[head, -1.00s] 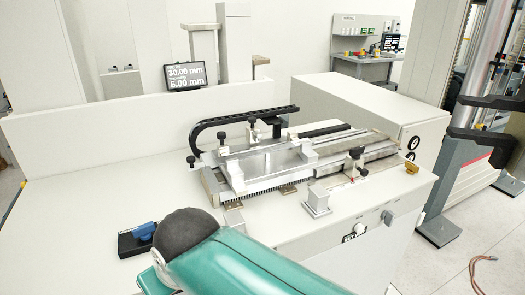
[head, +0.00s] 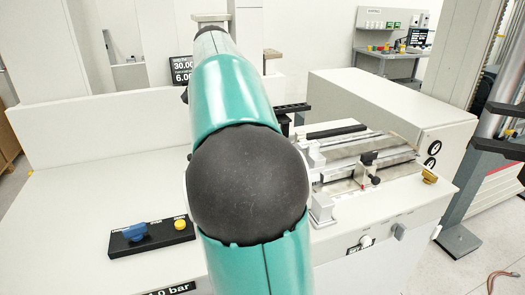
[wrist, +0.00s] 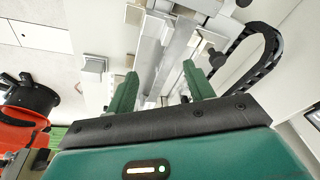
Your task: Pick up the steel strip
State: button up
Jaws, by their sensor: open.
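My gripper (wrist: 161,82) is open in the wrist view, with its two green fingers apart and nothing held between them. Beyond the fingers lies a bright metal clamping fixture (head: 345,172) with long grey bars. A flat grey metal bar, which looks like the steel strip (wrist: 180,45), runs lengthwise in the fixture beyond the gap between the fingers. I cannot clearly tell its edges from the fixture's bars. In the head view my green arm hides the gripper and the left part of the fixture.
A curved black cable chain (wrist: 262,50) stands close to the right finger in the wrist view. A black control box (head: 152,238) with a blue switch and yellow button sits on the white bench (head: 75,195). A display (head: 183,70) stands behind. The bench's left side is clear.

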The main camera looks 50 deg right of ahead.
jog(key=w+d+m+g+h, duration=0.1)
jog(key=d+m+g, duration=0.2)
jog(key=d+m, duration=0.5)
jog(key=shift+n, duration=0.9)
jog(key=x, duration=0.4)
jog(key=d+x, duration=0.1)
jog(key=x, duration=0.4)
jog(key=d+x, duration=0.1)
jog(key=x, duration=0.4)
jog(key=shift+w+d+r, duration=0.2)
jog(key=shift+w+d, duration=0.05)
jog(key=shift+r, duration=0.1)
grip_shut()
